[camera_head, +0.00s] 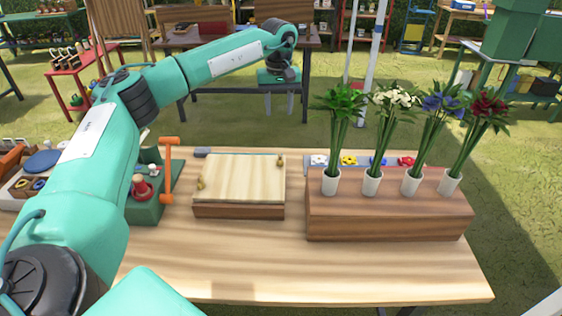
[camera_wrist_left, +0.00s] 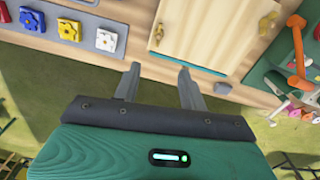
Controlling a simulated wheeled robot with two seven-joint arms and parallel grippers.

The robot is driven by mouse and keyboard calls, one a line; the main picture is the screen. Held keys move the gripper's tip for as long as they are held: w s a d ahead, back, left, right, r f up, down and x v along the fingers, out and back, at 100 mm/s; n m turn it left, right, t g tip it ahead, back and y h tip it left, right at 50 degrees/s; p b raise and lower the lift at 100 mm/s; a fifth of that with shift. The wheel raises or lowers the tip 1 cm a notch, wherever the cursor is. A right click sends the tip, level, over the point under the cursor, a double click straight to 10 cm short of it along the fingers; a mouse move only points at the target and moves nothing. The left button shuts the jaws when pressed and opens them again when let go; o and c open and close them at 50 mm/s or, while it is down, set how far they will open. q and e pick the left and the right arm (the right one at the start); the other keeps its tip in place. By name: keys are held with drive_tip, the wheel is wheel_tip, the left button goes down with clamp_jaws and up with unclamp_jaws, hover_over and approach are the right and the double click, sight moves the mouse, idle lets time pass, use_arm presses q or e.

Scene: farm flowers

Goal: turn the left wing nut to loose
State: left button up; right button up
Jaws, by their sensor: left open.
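A flat wooden press (camera_head: 238,180) lies on the table with a brass wing nut at two of its corners. The left wing nut (camera_head: 200,183) is at the near left corner; it shows in the left wrist view (camera_wrist_left: 268,22) at the upper right. The right wing nut (camera_head: 280,161) is at the far right corner; it shows in the wrist view (camera_wrist_left: 159,32) above the fingertips. My left gripper (camera_head: 279,105) is raised beyond the table's far edge, fingers down, open and empty. It also shows in the wrist view (camera_wrist_left: 160,70). It touches neither nut.
A wooden block (camera_head: 390,215) with several white flower cups stands right of the press. Coloured flower tiles (camera_head: 348,160) lie behind it. An orange-handled green device (camera_head: 167,170) stands left of the press. The table front (camera_head: 300,275) is clear.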

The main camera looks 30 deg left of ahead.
use_arm(q)
drive_tip(key=b, duration=0.3)
hover_over(280, 158)
wheel_tip(280, 158, down, 4)
wheel_tip(280, 158, down, 14)
drive_tip(key=shift+f+p, duration=0.15)
drive_tip(key=shift+p, duration=0.55)
use_arm(e)
drive_tip(key=shift+w+d+f, duration=0.1)
drive_tip(key=shift+w+f, duration=0.7)
drive_tip(key=shift+f, duration=0.05)
use_arm(q)
clamp_jaws()
